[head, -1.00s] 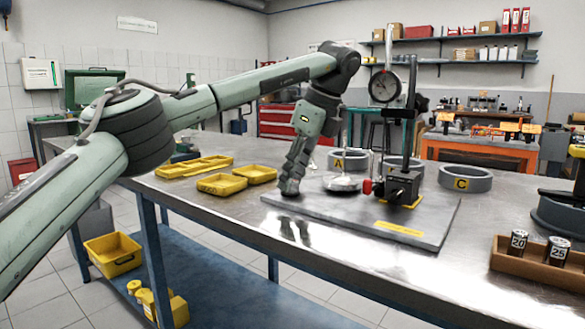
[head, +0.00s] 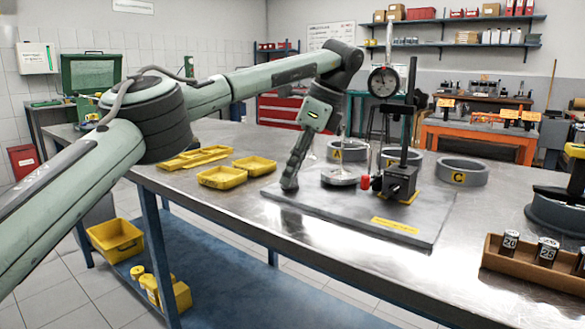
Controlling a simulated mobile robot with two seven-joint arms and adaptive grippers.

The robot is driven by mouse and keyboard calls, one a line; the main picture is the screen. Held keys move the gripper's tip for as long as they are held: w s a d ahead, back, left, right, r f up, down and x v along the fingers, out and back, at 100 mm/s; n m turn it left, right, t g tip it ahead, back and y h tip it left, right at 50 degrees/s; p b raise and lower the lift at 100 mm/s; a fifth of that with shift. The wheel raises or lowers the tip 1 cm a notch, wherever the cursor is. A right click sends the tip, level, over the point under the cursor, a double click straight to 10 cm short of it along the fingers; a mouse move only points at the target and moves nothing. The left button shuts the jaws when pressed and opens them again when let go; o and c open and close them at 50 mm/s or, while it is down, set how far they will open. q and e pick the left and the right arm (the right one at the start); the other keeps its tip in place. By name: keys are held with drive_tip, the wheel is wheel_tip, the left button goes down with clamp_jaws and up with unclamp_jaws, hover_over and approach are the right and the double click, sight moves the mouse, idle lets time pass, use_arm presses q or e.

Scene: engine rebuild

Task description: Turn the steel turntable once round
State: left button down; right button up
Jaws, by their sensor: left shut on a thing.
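A low round steel disc (head: 340,177), which looks like the turntable, sits on the grey surface plate (head: 345,215). A clear or shiny piece above it is too small to make out. My left gripper (head: 289,184) points down at the plate's left part, to the left of the disc. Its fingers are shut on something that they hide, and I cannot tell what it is. A dial gauge (head: 384,82) hangs on a black stand (head: 400,180) just right of the disc. A red knob (head: 365,183) shows between disc and stand. My right gripper is out of view.
Grey rings marked A (head: 348,155) and C (head: 462,172) stand behind the plate. Yellow trays (head: 222,178) lie to the left. A wooden holder (head: 520,266) with numbered cylinders stands at the front right. The bench between plate and holder is clear.

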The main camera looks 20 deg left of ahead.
use_arm(q)
drive_tip(key=c, duration=1.2)
unclamp_jaws()
drive_tip(key=shift+o, duration=0.2)
drive_tip(key=v, duration=0.7)
drive_tip(key=shift+r, duration=0.3)
